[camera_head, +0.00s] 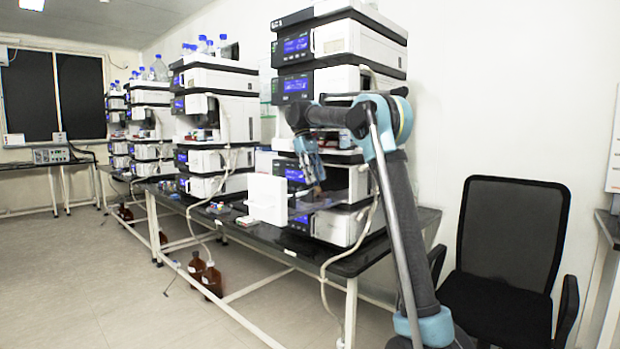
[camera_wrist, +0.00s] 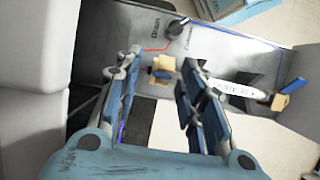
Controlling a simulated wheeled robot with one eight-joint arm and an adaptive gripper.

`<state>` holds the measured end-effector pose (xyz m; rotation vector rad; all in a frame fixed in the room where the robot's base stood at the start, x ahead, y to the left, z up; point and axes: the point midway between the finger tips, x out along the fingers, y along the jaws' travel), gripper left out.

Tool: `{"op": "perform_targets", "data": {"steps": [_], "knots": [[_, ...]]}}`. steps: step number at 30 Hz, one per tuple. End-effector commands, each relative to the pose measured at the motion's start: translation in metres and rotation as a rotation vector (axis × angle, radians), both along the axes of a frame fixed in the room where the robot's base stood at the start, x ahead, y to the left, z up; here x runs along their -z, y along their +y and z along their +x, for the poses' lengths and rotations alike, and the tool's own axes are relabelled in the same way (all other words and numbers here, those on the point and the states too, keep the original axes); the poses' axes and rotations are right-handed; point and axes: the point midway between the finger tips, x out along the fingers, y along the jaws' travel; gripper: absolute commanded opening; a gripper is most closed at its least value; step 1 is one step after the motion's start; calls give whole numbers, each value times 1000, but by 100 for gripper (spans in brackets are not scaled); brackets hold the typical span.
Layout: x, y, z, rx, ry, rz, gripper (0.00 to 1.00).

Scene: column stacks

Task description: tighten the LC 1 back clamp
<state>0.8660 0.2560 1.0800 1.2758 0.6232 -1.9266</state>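My gripper (camera_wrist: 162,62) is open in the wrist view, with its two blue-padded fingers spread apart. A tan clamp (camera_wrist: 164,66) with a blue piece on it lies between and just beyond the fingertips; contact cannot be told. A white, labelled column (camera_wrist: 235,89) runs to the right from behind the right finger. A second tan clamp (camera_wrist: 280,101) with a blue lever (camera_wrist: 294,86) is at its right end. In the head view, my gripper (camera_head: 314,185) points down at the middle of the nearest LC stack (camera_head: 340,45); the clamps are not distinguishable there.
In the wrist view, a black knob (camera_wrist: 178,27) and a thin red tube (camera_wrist: 153,49) are near the first clamp. A white housing (camera_wrist: 40,60) stands close on the left. In the head view, a white box (camera_head: 267,198) stands on the dark bench (camera_head: 275,236). A black chair (camera_head: 510,240) is at right.

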Motion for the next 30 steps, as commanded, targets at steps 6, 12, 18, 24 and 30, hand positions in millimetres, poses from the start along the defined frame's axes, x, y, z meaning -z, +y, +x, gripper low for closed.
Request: {"op": "perform_targets", "data": {"steps": [6, 12, 18, 24, 30], "knots": [[-10, 3, 3, 0, 0, 0, 37], [-35, 12, 10, 0, 0, 0, 37], [-61, 21, 18, -1, 1, 1, 37], [-84, 29, 24, -1, 2, 0, 37], [-100, 34, 29, -1, 2, 0, 37]]}}
